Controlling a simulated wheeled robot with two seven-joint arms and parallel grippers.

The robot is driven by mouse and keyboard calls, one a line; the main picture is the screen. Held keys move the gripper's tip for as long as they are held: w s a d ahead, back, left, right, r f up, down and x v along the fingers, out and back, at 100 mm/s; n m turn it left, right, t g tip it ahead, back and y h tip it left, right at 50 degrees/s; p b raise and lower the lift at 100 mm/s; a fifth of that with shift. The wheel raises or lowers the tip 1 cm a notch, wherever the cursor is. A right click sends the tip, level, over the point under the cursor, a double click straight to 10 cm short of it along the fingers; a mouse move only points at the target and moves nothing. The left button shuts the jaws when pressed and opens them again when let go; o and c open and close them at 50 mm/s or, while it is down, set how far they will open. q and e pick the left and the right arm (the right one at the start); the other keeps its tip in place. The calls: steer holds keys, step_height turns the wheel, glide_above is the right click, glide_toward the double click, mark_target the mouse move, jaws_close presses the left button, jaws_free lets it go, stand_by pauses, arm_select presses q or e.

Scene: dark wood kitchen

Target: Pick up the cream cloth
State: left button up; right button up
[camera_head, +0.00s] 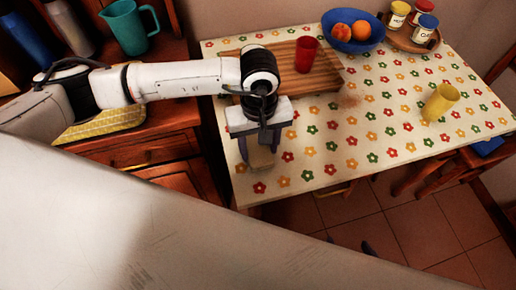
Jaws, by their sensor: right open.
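My left gripper (261,158) reaches in from the left and points down over the near left part of the flowered table. A cream, folded-looking piece, seemingly the cream cloth (262,156), shows between its two dark fingers. It fills most of the gap, but I cannot tell whether the fingers press on it or whether it rests on the table. The gripper's body hides its upper part. My right gripper is not in view.
The flowered table (365,158) bears a wooden board (322,78) with a red cup (305,54), a blue bowl (368,46) of orange fruit, a tray of jars (425,28) and a yellow cup (440,102). A teal pitcher (128,27) stands on the left counter. The table's front middle is clear.

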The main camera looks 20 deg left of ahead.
mark_target(259, 151)
arm_select(q)
steer(key=shift+r, duration=0.1)
steer(key=shift+c, duration=0.2)
step_height(259, 151, up, 10)
steer(key=b, duration=0.1)
stand_by(0.3)
